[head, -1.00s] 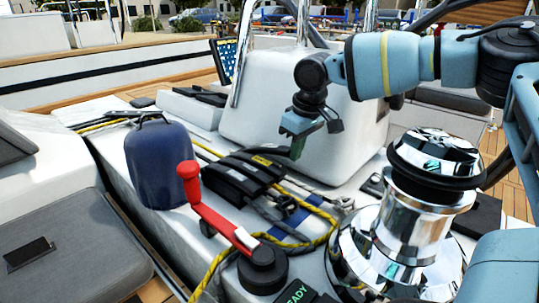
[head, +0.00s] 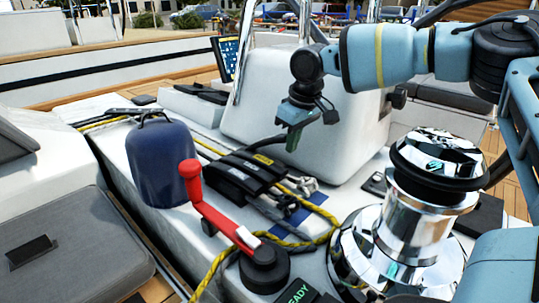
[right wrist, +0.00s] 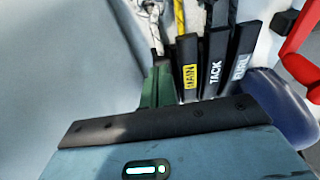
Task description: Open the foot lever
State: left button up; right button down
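A bank of black rope-clutch levers (head: 243,172) sits on the white coaming. In the right wrist view one lever has a yellow MAIN label (right wrist: 189,72). Beside it is one marked TACK (right wrist: 214,66), then one whose label I cannot read surely (right wrist: 240,62). I cannot read a FOOT label anywhere. My right gripper (head: 293,142) is above and behind the right end of the bank, pointing down, apart from the labelled levers. Its green fingers (right wrist: 157,86) look together, with nothing seen between them. My left gripper is not in view.
A red winch handle (head: 205,205) stands left of the bank, near a blue-covered winch (head: 163,165). A chrome winch (head: 418,200) stands at the right. A white pedestal (head: 275,85) rises behind my right gripper. A yellow-black rope (head: 300,240) runs in front.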

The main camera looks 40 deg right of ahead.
jog(key=shift+r, duration=0.1)
jog(key=shift+w+r+p, duration=0.1)
jog(key=shift+r+p, duration=0.45)
jog(key=shift+r, duration=0.25)
jog(key=shift+w+r, duration=0.7)
jog(key=shift+r, duration=0.25)
